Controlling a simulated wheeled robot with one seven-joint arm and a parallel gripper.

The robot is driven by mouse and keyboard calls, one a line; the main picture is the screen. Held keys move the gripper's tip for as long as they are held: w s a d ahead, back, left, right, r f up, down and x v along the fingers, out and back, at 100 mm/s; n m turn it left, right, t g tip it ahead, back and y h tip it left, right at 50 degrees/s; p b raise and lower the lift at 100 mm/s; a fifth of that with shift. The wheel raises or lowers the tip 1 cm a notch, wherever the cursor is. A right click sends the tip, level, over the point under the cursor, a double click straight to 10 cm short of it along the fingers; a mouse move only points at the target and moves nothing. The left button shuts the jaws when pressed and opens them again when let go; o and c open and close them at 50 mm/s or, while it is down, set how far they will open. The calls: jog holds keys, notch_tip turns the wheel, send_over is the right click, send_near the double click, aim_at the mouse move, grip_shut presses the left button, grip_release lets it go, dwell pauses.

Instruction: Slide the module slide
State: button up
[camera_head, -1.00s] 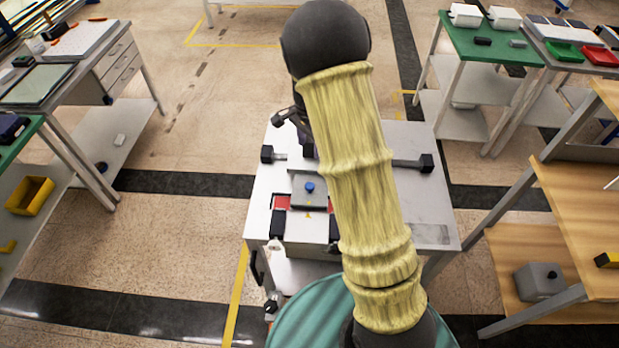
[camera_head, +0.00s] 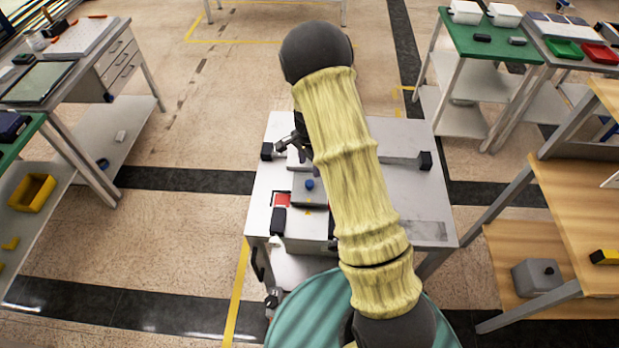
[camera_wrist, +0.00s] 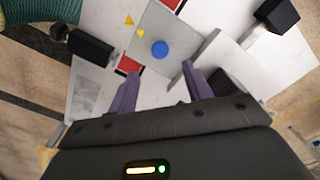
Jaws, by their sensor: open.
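The module slide shows as a grey plate (camera_head: 312,196) with a blue knob (camera_head: 309,184) on the white table, left of my arm. In the wrist view, the grey plate (camera_wrist: 168,22) has the blue knob (camera_wrist: 159,49) on top and an upright grey plate (camera_wrist: 203,58) beside it. My gripper (camera_wrist: 160,84) is open, its two purple-grey fingers apart and pointing toward the knob and the upright plate. I see nothing between the fingertips; whether a finger touches the upright plate I cannot tell. In the head view my arm hides part of the fixture.
Black blocks stand at the left (camera_head: 267,151) and right (camera_head: 425,160) of the white table (camera_head: 410,205). Red patches (camera_head: 282,200) and a black block (camera_head: 278,221) lie beside the slide. A wooden shelf (camera_head: 575,200) stands to the right; benches stand left and back right.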

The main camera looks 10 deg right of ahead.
aim_at(310, 183)
notch_tip(310, 183, down, 8)
jog(key=shift+f+p, duration=0.2)
jog(key=shift+p, duration=0.6)
jog(key=shift+c, duration=0.4)
grip_shut()
